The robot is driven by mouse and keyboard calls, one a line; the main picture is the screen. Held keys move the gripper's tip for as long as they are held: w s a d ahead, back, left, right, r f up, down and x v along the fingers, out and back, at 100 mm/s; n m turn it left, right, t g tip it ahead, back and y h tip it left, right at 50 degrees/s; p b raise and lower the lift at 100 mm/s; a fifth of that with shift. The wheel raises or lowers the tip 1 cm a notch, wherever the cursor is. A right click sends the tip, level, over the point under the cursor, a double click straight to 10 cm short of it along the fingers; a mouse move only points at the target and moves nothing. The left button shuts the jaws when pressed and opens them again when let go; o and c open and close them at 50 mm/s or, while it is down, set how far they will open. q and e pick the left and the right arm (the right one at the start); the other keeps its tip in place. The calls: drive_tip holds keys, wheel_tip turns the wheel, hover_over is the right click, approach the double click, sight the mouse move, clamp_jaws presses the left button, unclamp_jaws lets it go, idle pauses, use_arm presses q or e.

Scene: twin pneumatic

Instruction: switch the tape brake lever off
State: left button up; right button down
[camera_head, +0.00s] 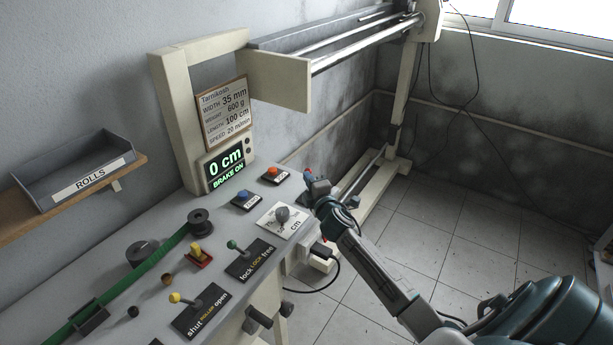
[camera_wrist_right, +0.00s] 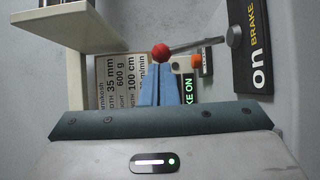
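The tape brake lever has a red ball knob (camera_wrist_right: 161,53) on a metal shaft. In the right wrist view the shaft runs right to a dark plate (camera_wrist_right: 252,40) marked "on" and "BRAKE". In the head view a small red spot by my right gripper (camera_head: 313,180) looks like the knob; the plate is hidden there. In the wrist view the blue fingers of my right gripper (camera_wrist_right: 160,68) are together, tips right at the knob. I cannot tell if they touch it. The display (camera_head: 225,168) reads "0 cm" and "BRAKE ON". My left gripper is not in view.
The bench (camera_head: 130,220) bears a lock lever (camera_head: 233,245), a roller lever (camera_head: 176,298), a knob dial (camera_head: 282,213), a blue button (camera_head: 243,196) and an orange button (camera_head: 272,171). A beige frame (camera_head: 175,120) rises behind. Open floor lies to the right.

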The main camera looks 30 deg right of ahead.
drive_tip(key=shift+w+d+r, duration=0.15)
drive_tip(key=shift+d+r, duration=0.25)
drive_tip(key=shift+w+d+p, duration=0.15)
drive_tip(key=shift+d+p, duration=0.15)
drive_tip(key=shift+d, duration=0.05)
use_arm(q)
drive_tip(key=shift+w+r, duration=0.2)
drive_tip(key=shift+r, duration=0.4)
use_arm(e)
drive_tip(key=shift+w+d+r, duration=0.1)
drive_tip(key=shift+w+d, duration=0.15)
drive_tip(key=shift+d, duration=0.4)
drive_tip(key=shift+w+d+r, duration=0.1)
drive_tip(key=shift+w+d, duration=0.2)
drive_tip(key=shift+d, duration=0.3)
drive_tip(key=shift+w+d, duration=0.25)
drive_tip(key=shift+d, duration=0.5)
